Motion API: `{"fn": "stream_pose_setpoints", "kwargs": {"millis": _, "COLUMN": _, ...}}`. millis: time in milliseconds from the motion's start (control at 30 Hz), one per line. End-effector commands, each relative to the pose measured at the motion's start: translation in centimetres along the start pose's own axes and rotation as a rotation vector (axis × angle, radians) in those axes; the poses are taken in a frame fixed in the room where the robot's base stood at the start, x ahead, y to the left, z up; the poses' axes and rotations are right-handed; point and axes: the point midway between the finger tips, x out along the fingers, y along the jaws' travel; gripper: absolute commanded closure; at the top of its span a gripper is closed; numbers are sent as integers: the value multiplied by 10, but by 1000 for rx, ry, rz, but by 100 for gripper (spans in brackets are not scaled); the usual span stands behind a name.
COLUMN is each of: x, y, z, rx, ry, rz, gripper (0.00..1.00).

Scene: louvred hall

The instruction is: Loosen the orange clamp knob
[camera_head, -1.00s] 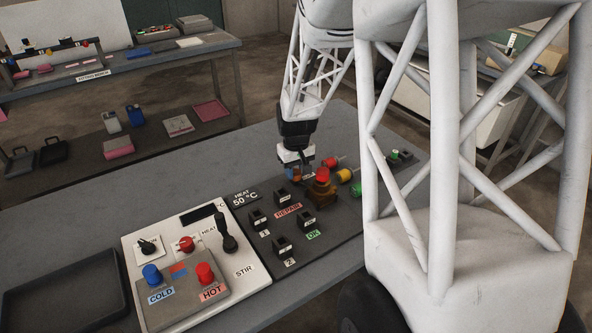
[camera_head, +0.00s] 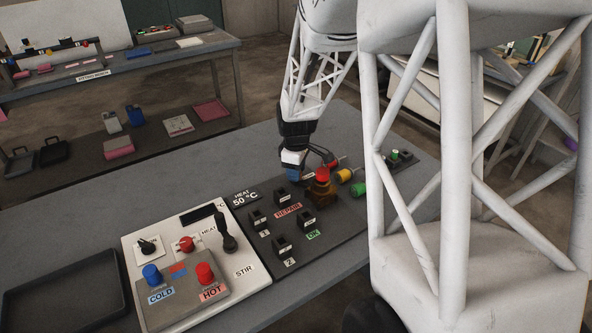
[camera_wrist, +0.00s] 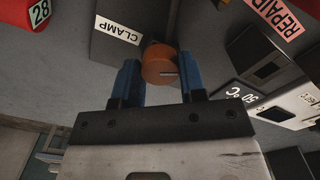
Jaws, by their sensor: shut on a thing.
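The orange clamp knob (camera_wrist: 160,66) is a round orange disc with a dark slot line on its face. In the wrist view it sits between the two blue fingers of my gripper (camera_wrist: 160,76), which are shut on its sides. It is beside a dark block with a CLAMP label (camera_wrist: 118,30). In the head view my gripper (camera_head: 293,174) is low over the dark panel, just left of a brown housing with a red top (camera_head: 321,188). The knob cannot be made out there, behind my gripper.
A REPAIR label (camera_head: 288,210) and several black sockets lie in front of my gripper. Yellow (camera_head: 344,175) and green (camera_head: 359,189) cylinders are to its right.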

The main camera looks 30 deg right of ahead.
Motion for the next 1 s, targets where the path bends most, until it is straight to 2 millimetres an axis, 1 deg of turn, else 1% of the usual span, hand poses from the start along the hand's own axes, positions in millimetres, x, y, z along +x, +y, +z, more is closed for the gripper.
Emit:
{"fn": "stream_pose_setpoints", "kwargs": {"millis": 200, "x": 0, "y": 0, "z": 0, "rx": -30, "ry": 0, "rz": 1, "gripper": 86}}
{"fn": "stream_pose_setpoints", "kwargs": {"millis": 500, "x": 0, "y": 0, "z": 0, "rx": -30, "ry": 0, "rz": 1, "gripper": 86}}
{"fn": "stream_pose_setpoints", "kwargs": {"millis": 533, "x": 0, "y": 0, "z": 0, "rx": -30, "ry": 0, "rz": 1, "gripper": 61}}
{"fn": "stream_pose_setpoints", "kwargs": {"millis": 600, "x": 0, "y": 0, "z": 0, "rx": -30, "ry": 0, "rz": 1, "gripper": 50}}
{"fn": "stream_pose_setpoints", "kwargs": {"millis": 700, "x": 0, "y": 0, "z": 0, "rx": -30, "ry": 0, "rz": 0, "gripper": 37}}
{"fn": "stream_pose_setpoints", "kwargs": {"millis": 1000, "x": -1, "y": 0, "z": 0, "rx": -29, "ry": 0, "rz": 0, "gripper": 37}}
